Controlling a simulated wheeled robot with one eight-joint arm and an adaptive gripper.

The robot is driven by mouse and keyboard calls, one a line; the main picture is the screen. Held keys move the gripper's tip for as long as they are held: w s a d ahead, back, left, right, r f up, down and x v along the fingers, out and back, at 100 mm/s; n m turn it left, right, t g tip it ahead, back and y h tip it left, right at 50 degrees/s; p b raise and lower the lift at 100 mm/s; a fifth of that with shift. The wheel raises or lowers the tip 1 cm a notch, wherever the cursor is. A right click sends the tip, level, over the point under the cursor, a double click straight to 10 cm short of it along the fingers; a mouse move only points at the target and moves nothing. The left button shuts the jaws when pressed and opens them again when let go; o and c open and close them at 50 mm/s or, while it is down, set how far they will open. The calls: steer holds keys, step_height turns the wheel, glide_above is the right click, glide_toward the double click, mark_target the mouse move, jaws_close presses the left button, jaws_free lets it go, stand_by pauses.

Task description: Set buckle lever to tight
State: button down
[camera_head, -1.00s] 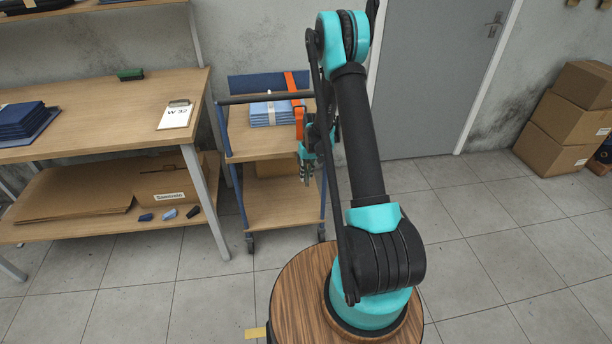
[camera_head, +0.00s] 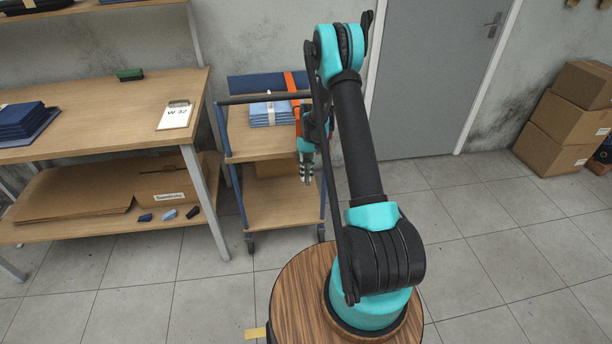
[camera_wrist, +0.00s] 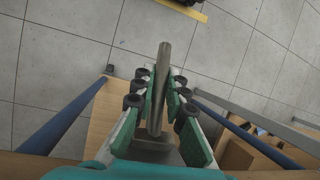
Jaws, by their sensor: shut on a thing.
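The buckle lever (camera_wrist: 158,95) is a grey metal bar in the wrist view. It stands between the green-padded fingers of my gripper (camera_wrist: 162,100), which are shut on it. The lever's lower end meets a grey metal plate (camera_wrist: 155,150), partly hidden by the gripper. In the head view my gripper (camera_head: 307,172) points down at the right front of the blue trolley (camera_head: 232,190). An orange strap (camera_head: 290,82) shows at the trolley's back, with more orange beside my arm. The lever cannot be made out there, and its setting cannot be read.
Folded blue cloths (camera_head: 270,113) lie on the trolley's upper shelf. A workbench (camera_head: 95,105) with a clipboard (camera_head: 175,115) stands at left. Cardboard boxes (camera_head: 570,115) are stacked at right by a grey door (camera_head: 430,80). The floor between is clear.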

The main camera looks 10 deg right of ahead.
steer(key=shift+r, duration=0.1)
steer(key=c, duration=1.5)
jaws_free()
steer(key=shift+c, duration=0.2)
